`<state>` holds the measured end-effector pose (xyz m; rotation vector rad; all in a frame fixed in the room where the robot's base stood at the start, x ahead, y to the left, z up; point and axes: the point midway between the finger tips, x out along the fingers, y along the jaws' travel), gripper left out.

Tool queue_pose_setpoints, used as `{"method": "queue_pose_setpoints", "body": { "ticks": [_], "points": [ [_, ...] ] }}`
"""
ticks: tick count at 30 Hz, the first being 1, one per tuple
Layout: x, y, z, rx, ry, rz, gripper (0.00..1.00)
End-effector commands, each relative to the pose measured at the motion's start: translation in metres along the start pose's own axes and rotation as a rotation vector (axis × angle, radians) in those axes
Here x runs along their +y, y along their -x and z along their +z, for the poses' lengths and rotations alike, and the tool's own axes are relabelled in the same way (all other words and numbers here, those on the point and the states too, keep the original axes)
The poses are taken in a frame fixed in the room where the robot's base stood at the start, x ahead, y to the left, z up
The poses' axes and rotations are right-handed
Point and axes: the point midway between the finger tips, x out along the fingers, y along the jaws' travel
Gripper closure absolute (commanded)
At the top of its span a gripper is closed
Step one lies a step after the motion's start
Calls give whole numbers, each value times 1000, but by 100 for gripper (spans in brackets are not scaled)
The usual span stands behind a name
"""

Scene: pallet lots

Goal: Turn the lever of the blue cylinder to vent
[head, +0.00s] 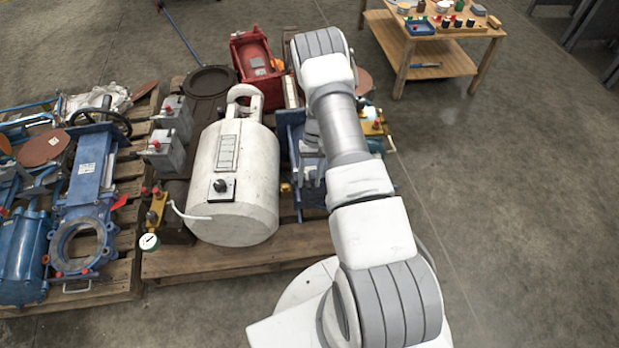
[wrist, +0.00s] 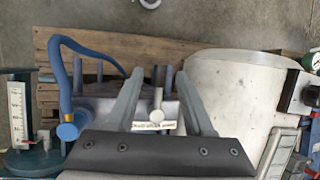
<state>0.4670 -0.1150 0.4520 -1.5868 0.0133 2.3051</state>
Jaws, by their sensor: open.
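The blue cylinder (head: 294,129) stands on the middle pallet, right of the white tank, mostly hidden by my arm in the head view. In the wrist view its blue-grey body (wrist: 95,104) shows below my gripper, with upright posts. A small pale lever or knob (wrist: 157,97) shows between the fingers, above a white label strip (wrist: 153,127) whose text is too small to read. My gripper (wrist: 159,80) is open, its fingers on either side of the pale knob in the picture. I cannot tell whether they touch it or at what depth it lies.
The white tank (head: 235,170) stands close to the left; it also shows in the wrist view (wrist: 230,90). A thick blue hose (wrist: 65,80) arches beside the fingers. A red machine (head: 256,65) is behind. A wooden table (head: 440,55) stands far right. Floor to the right is clear.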

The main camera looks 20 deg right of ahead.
Motion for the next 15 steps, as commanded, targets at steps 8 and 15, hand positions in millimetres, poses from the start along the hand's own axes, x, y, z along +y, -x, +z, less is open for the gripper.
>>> {"method": "queue_pose_setpoints", "body": {
  "ticks": [8, 15],
  "points": [
    [-1, 35, 0, 3, 0, 0, 48],
    [0, 95, 0, 4, -1, 0, 48]
  ]
}}
